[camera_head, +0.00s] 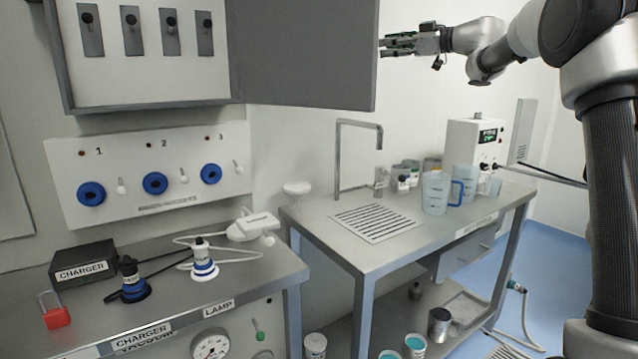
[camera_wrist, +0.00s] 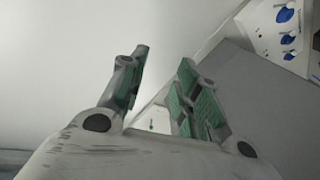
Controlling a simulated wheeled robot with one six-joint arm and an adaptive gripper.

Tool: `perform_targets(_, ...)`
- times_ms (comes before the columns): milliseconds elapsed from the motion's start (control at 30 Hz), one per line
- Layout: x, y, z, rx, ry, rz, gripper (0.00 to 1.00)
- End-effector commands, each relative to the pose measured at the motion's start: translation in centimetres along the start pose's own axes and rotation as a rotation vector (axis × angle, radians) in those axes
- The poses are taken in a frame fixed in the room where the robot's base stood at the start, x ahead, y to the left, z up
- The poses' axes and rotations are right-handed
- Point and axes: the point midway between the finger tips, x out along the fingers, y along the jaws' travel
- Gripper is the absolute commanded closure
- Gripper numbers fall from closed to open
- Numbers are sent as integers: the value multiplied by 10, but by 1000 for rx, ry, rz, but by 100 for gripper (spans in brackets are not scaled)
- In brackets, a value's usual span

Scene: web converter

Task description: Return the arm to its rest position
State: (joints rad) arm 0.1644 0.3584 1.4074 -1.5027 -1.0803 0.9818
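My gripper (camera_head: 397,44) is at the top right of the head view, raised well above the sink table and close to the right edge of the open grey cabinet door (camera_head: 305,50). In the wrist view my gripper (camera_wrist: 160,85) shows two fingers with green pads, spread apart with nothing between them. My arm reaches in from the right side of the head view.
The sink table (camera_head: 345,255) carries a tap (camera_head: 340,155), a blue-handled jug (camera_head: 436,192) and a white device (camera_head: 476,145). The left bench (camera_head: 235,290) holds a charger (camera_head: 84,268), a red padlock (camera_head: 55,314) and plugs.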

Motion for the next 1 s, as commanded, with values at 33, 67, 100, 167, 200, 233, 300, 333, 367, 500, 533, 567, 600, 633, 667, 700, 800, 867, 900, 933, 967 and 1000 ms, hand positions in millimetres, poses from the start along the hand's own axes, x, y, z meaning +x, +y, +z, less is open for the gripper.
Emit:
perform_targets(33,-12,26,11,-13,-37,147,68)
perform_targets(67,-23,42,20,-17,-71,242,68)
perform_targets(100,-41,60,35,-17,-130,362,68)
perform_targets(167,-76,76,61,2,-241,525,68)
perform_targets(200,-103,80,80,25,-328,620,68)
perform_targets(233,-124,78,94,46,-397,680,68)
perform_targets(300,-172,63,126,110,-555,784,68)
perform_targets(333,-191,52,138,140,-621,814,68)
perform_targets(367,-210,39,150,173,-686,838,68)
perform_targets(500,-285,-41,195,338,-956,872,68)
perform_targets(533,-298,-61,202,377,-1007,866,68)
perform_targets(567,-311,-82,209,414,-1056,857,68)
perform_targets(600,-327,-112,217,466,-1116,839,68)
perform_targets(633,-339,-134,222,505,-1160,822,68)
perform_targets(667,-349,-157,226,543,-1199,803,68)
perform_targets(700,-362,-188,230,597,-1247,774,68)
perform_targets(800,-390,-268,236,729,-1342,689,68)
perform_targets(867,-404,-316,236,807,-1380,636,68)
perform_targets(900,-411,-347,236,857,-1391,605,68)
perform_targets(933,-416,-369,235,894,-1393,585,68)
perform_targets(967,-420,-389,234,924,-1384,571,68)
perform_targets(1000,-422,-406,233,944,-1360,562,68)
